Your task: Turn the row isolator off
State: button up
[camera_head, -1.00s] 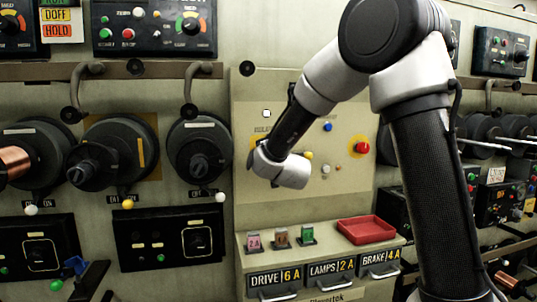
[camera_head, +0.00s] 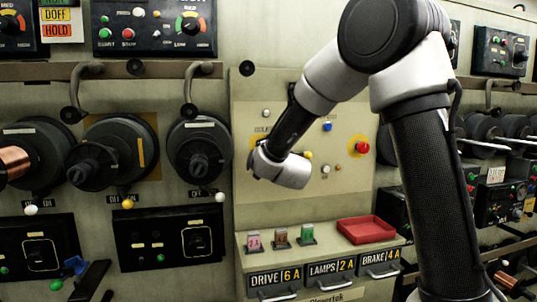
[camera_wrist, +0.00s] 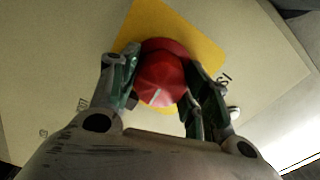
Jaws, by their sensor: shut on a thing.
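The row isolator is a red rotary knob (camera_wrist: 163,82) on a yellow plate (camera_wrist: 205,40) in the wrist view. A short pale mark shows on its face. My gripper (camera_wrist: 158,72) has its fingers on both sides of the knob and is shut on it. In the head view my wrist covers the knob and fingers; only a sliver of yellow plate (camera_head: 254,145) shows at its left. A small lamp (camera_head: 266,113) above it on the beige panel looks dull and unlit.
A red push button (camera_head: 362,147) on a yellow disc and a blue button (camera_head: 327,126) sit to the right on the same panel. Below are a red tray (camera_head: 366,229), several coloured fuses and labelled drawers. Black spools (camera_head: 198,150) stand out at the left.

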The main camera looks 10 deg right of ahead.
jog(key=shift+f+m, duration=0.1)
jog(key=shift+m, duration=0.6)
jog(key=o, duration=0.7)
jog(key=shift+o, duration=0.2)
jog(key=shift+s, duration=0.1)
jog(key=s, duration=1.2)
